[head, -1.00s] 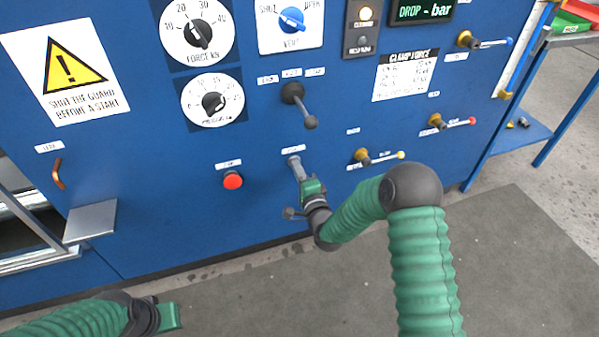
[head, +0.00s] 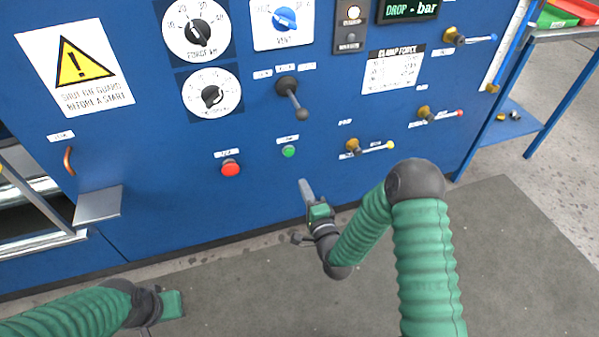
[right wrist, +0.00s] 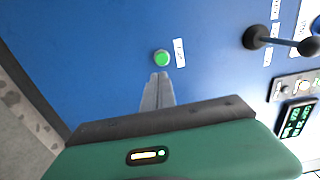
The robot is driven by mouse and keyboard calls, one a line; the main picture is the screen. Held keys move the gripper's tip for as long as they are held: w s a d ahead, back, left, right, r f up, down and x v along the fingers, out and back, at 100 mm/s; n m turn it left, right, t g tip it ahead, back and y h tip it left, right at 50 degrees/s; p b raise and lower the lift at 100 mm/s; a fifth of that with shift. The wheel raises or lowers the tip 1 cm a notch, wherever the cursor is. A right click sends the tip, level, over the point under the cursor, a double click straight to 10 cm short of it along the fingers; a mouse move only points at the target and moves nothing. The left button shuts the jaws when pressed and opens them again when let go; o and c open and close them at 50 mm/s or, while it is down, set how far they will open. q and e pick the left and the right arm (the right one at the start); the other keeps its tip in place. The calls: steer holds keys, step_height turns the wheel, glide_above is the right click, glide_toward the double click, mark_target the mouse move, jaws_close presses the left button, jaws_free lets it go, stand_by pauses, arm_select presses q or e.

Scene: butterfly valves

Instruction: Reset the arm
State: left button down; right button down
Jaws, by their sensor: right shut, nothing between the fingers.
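My right gripper (head: 305,188) is shut and empty, in front of the lower part of the blue panel. In the head view it sits below a green push button (head: 289,151), clear of it. In the right wrist view the closed fingertips (right wrist: 160,80) point toward the green button (right wrist: 162,58), with a gap between them. My left arm (head: 150,305) shows at the lower left; its fingers cannot be made out.
The blue panel carries a red button (head: 230,168), a black lever (head: 291,98), dials and several small valves, one with a yellow-tipped handle (head: 372,148). A metal shelf (head: 98,205) juts out at the left. Grey floor lies in front.

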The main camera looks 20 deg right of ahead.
steer(key=shift+s+d+f, duration=0.1)
steer(key=shift+s, duration=0.5)
steer(key=s+d+r+n+g, duration=0.1)
steer(key=s+r+n+g, duration=0.1)
steer(key=s+n+g, duration=1.9)
steer(key=s+r+m+t+p, duration=0.3)
steer(key=r+t+p, duration=0.2)
steer(key=r+p, duration=3.2)
steer(key=shift+s+d+r+t+h+p, duration=0.2)
steer(key=shift+t+h+p, duration=0.1)
steer(key=shift+p, duration=0.25)
